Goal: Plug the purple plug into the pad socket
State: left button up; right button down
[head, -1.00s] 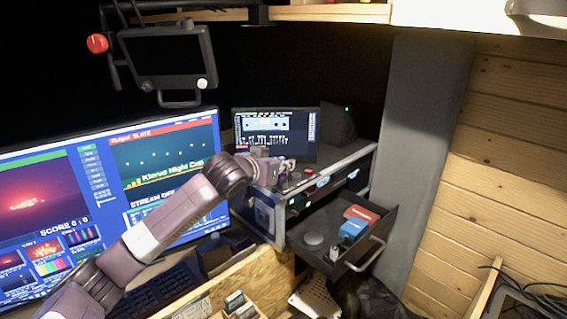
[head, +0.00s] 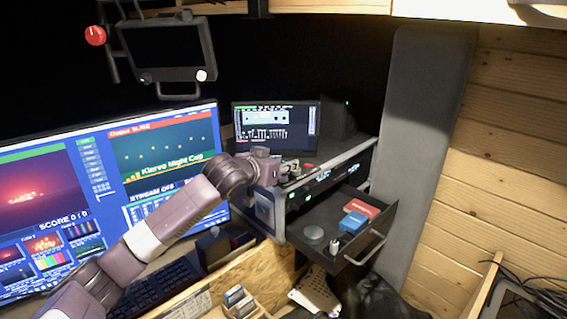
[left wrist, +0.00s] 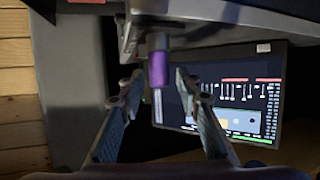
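The purple plug (left wrist: 158,67) shows in the left wrist view as a short purple cylinder with a grey collar, at the edge of a grey metal panel (left wrist: 200,10). My left gripper (left wrist: 157,80) is open, with one finger on each side of the plug and visible gaps to it. In the head view my left gripper (head: 287,171) is at the top front of the equipment rack (head: 325,183), below the small screen. The plug is too small to make out there. I cannot pick out the pad socket. My right gripper is not in view.
An open drawer (head: 345,258) juts from the rack, holding a red box (head: 362,206), a blue box (head: 353,222) and a grey disc (head: 313,233). A large monitor (head: 110,190) stands left, behind my arm. A small screen (head: 275,128) stands behind the gripper. Cables (head: 540,298) lie lower right.

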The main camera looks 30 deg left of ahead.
pick_arm(q)
jog(key=shift+s, duration=0.1)
jog(key=v, duration=1.2)
dwell(0.4)
